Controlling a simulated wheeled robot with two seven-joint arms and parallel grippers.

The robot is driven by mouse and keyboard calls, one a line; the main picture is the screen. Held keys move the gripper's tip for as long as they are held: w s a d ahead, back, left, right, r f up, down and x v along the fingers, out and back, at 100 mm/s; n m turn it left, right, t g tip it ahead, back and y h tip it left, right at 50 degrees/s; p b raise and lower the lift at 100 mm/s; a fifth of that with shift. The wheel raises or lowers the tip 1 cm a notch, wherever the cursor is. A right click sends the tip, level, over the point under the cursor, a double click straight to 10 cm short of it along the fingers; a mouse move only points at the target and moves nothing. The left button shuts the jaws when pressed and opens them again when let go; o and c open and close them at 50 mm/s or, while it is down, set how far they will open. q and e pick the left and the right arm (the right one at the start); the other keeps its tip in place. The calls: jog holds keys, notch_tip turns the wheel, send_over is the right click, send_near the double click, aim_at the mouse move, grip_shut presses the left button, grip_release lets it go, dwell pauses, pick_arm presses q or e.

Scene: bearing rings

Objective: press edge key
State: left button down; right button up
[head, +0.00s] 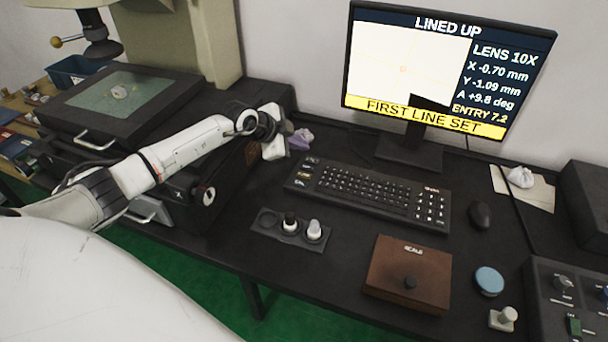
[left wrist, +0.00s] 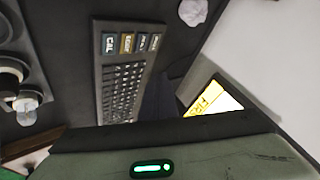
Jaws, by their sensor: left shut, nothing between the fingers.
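The black keyboard (head: 370,192) lies below the monitor. At its left end is a column of larger labelled keys; in the left wrist view they read roughly CAL (left wrist: 110,43), then a yellowish key (left wrist: 126,43) whose lettering is too small to read surely, then two dark keys (left wrist: 148,42). My left gripper (head: 277,142) is shut and empty, behind and left of the keyboard's left end, apart from the keys. The monitor (head: 448,65) reads LINED UP, ENTRY 7.2 and FIRST LINE SET. My right gripper is not in view.
A tray with knobs (head: 268,220) and a brown SCALE box (head: 390,283) stand in front of the keyboard. A mouse (head: 480,215), blue-lidded tin (head: 489,280) and control panel (head: 568,300) are at right. The microscope stage (head: 62,118) is at left.

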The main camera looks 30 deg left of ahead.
pick_arm(q)
jog(key=b, duration=0.5)
send_over(301, 178)
notch_tip(301, 178, down, 7)
jog(key=shift+r, duration=0.1)
jog(key=shift+f, duration=0.45)
jog(key=shift+f, duration=0.1)
dwell(1.2)
jog(key=shift+f, duration=0.35)
jog(key=shift+f, duration=0.35)
dwell(0.7)
jog(key=shift+r+p, duration=0.75)
jog(key=shift+p, duration=0.5)
